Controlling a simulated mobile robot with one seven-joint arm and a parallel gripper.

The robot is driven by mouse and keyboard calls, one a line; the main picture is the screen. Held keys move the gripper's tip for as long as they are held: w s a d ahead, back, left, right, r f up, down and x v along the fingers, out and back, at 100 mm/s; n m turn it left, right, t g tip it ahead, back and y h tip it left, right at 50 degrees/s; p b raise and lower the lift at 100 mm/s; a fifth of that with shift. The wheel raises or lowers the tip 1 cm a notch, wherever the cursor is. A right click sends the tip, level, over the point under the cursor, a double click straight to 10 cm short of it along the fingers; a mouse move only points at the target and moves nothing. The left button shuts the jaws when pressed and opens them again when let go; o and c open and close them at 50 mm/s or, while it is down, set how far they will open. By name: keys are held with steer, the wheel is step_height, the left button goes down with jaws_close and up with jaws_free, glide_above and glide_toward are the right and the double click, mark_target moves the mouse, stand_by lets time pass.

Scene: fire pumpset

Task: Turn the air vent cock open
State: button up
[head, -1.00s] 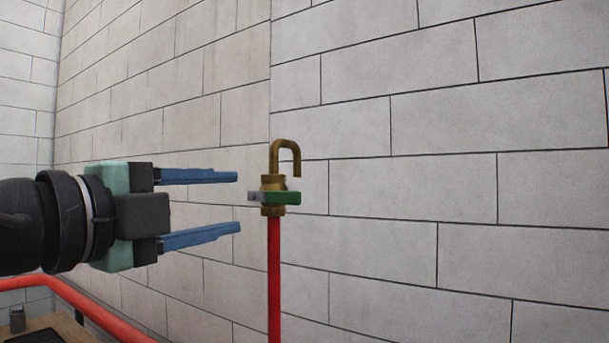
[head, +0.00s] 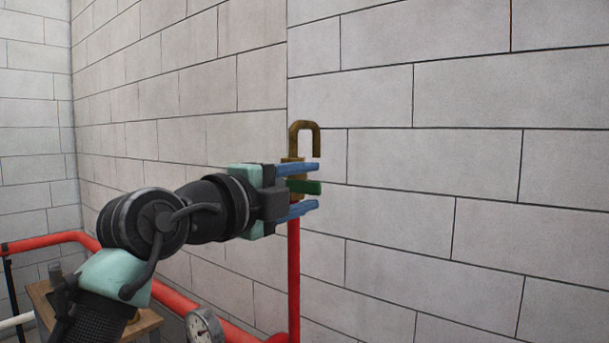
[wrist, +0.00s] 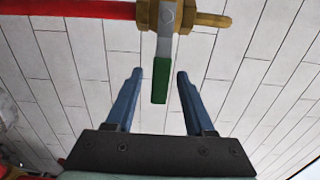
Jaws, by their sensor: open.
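The air vent cock is a brass body with a hooked spout (head: 304,126) on top of a vertical red pipe (head: 294,265). Its lever has a green grip (head: 305,187) that lies across the pipe. In the wrist view the brass body (wrist: 200,18) is at the top, and the green grip (wrist: 160,82) points toward my palm. My gripper (head: 317,186) is open, with one blue finger above the lever and one below. In the wrist view the grip's end lies between the fingertips of my gripper (wrist: 160,72), with a gap on both sides.
A block wall stands close behind the cock. A pressure gauge (head: 204,327) and a red pipe (head: 180,302) are low, below my arm. A wooden surface (head: 45,298) is at lower left. The space to the right of the cock is clear.

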jaws_close()
stand_by(0.3)
steer(key=shift+f, duration=0.1)
stand_by(1.1)
